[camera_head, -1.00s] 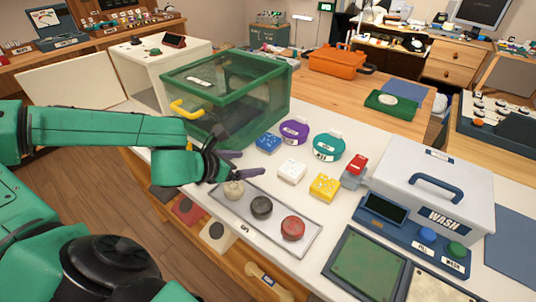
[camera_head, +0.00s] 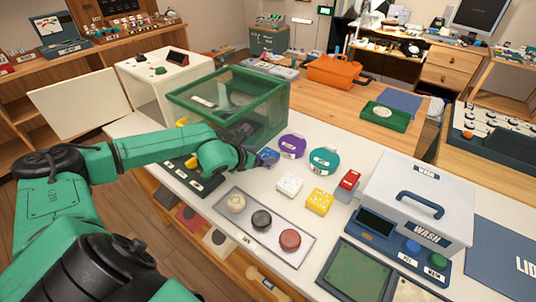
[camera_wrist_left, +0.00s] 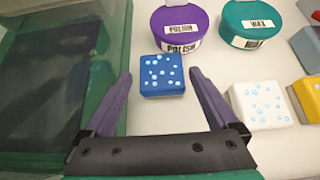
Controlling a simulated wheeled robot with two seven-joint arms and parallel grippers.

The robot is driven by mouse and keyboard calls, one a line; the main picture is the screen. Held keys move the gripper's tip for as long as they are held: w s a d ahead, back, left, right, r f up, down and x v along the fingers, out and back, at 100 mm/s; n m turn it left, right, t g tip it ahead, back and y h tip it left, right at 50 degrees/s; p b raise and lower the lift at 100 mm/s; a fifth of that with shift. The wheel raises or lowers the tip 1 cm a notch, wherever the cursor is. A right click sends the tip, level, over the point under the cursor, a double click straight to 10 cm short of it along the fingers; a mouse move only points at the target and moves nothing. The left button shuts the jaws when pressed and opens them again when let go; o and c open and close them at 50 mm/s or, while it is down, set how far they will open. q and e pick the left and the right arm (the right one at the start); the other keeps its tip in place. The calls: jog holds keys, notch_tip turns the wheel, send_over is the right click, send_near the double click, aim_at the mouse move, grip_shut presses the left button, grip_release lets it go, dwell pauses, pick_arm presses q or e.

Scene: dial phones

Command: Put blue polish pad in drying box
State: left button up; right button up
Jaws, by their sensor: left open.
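The blue polish pad (camera_wrist_left: 162,75), a small blue block with pale dots, lies on the white worktop. It also shows in the head view (camera_head: 271,153), partly covered by my gripper. My left gripper (camera_head: 258,158) is open and empty, low over the worktop. In the left wrist view its two purple fingers point at the pad, one tip on either side of its near part. A clear box with a green frame (camera_head: 279,88) and a yellow handle stands just left of the pad. No readable label shows whether it is the drying box. My right gripper is out of view.
Purple polish (camera_head: 292,146) and teal wax (camera_head: 323,161) containers stand behind the pad. White (camera_head: 290,185) and yellow (camera_head: 319,201) pads lie to its right. A grey tray (camera_head: 232,221) with three round knobs is in front. A grey wash box (camera_head: 400,175) stands right.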

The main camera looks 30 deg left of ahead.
pick_arm(q)
jog(key=x, duration=0.4)
jog(key=shift+d+f, duration=0.1)
jog(key=shift+f, duration=0.05)
jog(key=c, duration=1.3)
notch_tip(320, 180, up, 16)
jog(key=b, duration=0.2)
jog(key=shift+f, duration=0.2)
notch_tip(320, 180, up, 13)
jog(key=p, duration=0.1)
send_over(268, 154)
jog(key=s+d+f+m+g+h, duration=0.1)
jog(key=s+d+f+m+h, duration=0.2)
jog(key=d+f, duration=0.35)
jog(key=s+d+f+m+g+h, duration=0.1)
jog(key=s+d+f+m+h, duration=0.2)
jog(key=d+f, duration=0.35)
jog(key=s+d+f+m+g+h, duration=0.2)
jog(key=s+d+f+m, duration=0.2)
jog(key=s, duration=0.6)
notch_tip(268, 154, down, 2)
jog(key=shift+f+g, duration=0.1)
jog(key=shift+g, duration=0.2)
jog(key=shift+s, duration=0.1)
